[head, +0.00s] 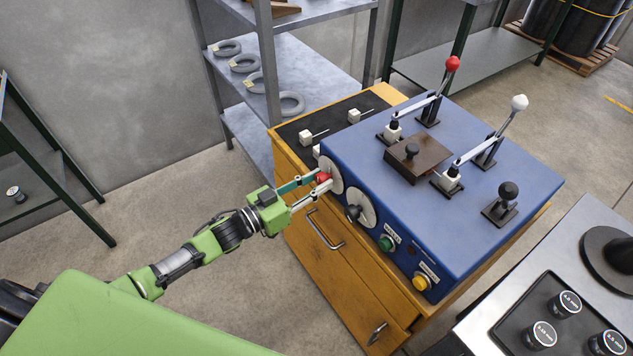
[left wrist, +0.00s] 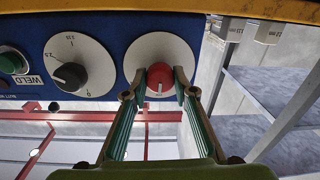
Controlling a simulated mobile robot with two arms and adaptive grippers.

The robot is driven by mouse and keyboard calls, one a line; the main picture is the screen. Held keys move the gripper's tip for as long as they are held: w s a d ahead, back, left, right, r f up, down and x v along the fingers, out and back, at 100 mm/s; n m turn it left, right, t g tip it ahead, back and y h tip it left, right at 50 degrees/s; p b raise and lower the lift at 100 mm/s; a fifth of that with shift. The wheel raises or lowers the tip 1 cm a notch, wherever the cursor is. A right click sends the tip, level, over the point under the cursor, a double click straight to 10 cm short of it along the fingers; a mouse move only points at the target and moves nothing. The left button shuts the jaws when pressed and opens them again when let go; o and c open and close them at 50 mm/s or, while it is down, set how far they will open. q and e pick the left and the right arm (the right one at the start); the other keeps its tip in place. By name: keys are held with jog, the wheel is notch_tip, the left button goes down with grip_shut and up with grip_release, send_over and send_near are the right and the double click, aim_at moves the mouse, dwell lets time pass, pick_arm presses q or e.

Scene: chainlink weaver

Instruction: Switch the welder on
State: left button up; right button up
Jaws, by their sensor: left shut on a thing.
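The welder (head: 530,186) is a blue box on a wooden cabinet, in the middle right of the head view. Its front has a red knob (head: 323,177) on a white round dial, a black knob (head: 353,212) on another dial, a green button (head: 386,243) and a yellow button (head: 420,282). My left gripper (head: 318,185) is shut on the red knob, one finger on each side. The left wrist view shows the red knob (left wrist: 160,78) between the fingertips, its white pointer line visible. My right gripper is not in view.
Levers with a red ball (head: 452,64) and a white ball (head: 519,102) rise from the welder's top. The wooden cabinet (head: 335,275) has drawer handles. A metal shelf (head: 320,71) with wire coils stands behind. A grey table (head: 592,225) is at right.

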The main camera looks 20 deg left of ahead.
pick_arm(q)
jog(key=shift+m+b, duration=0.3)
jog(key=shift+m, duration=0.7)
jog(key=m+b, duration=0.1)
jog(key=m, duration=0.3)
jog(key=shift+f, duration=0.1)
jog(key=m+b, duration=0.1)
jog(key=m, duration=0.2)
jog(key=shift+m+b, duration=0.3)
jog(key=shift+b, duration=0.05)
jog(key=shift+m+b, duration=0.3)
jog(key=shift+m, duration=0.7)
jog(key=o, duration=1.1)
